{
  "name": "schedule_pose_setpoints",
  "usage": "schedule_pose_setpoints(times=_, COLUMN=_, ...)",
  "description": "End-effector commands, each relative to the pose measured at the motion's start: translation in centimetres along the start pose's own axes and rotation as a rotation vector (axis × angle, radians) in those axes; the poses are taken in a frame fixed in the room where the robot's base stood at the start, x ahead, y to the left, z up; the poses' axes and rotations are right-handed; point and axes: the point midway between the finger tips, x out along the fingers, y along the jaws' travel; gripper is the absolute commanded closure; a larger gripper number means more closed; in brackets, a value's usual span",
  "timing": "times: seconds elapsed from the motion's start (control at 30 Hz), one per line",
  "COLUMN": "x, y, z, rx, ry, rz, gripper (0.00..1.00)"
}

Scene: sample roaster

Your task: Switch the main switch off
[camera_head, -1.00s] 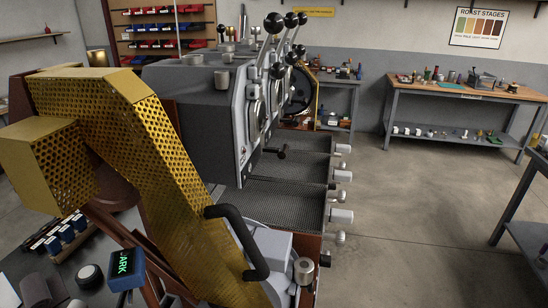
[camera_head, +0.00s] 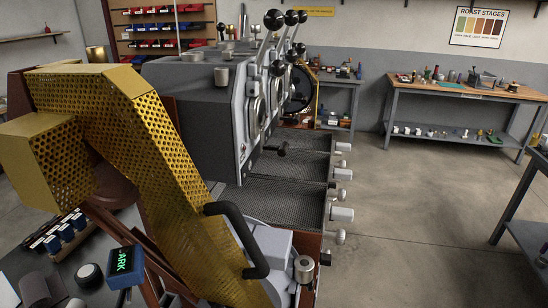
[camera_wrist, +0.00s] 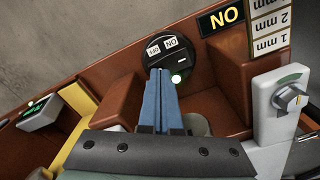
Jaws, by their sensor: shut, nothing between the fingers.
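The main switch (camera_wrist: 172,50) is a round black disc with white ON and OFF labels, at the upper middle of the wrist view on a brown panel. I cannot make out the switch or my gripper in the head view.
A silver plate with a knob (camera_wrist: 290,97) stands right of the switch in the wrist view. Brown walls flank the fingers. In the head view, a gold perforated guard (camera_head: 165,150) and a black handle (camera_head: 237,240) fill the left foreground. The floor (camera_head: 420,210) at right is clear.

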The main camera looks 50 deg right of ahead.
Motion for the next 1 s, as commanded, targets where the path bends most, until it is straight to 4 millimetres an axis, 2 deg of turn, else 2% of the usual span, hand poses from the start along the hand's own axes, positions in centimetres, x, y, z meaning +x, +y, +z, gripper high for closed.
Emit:
schedule_pose_setpoints(times=0.7, x=1.2, y=0.0, z=0.0, rx=0.000, ry=-0.001, rz=-0.001, gripper=1.00)
schedule_pose_setpoints(times=1.0, x=-0.1, y=0.0, z=0.0, rx=0.000, ry=-0.001, rz=-0.001, gripper=1.00)
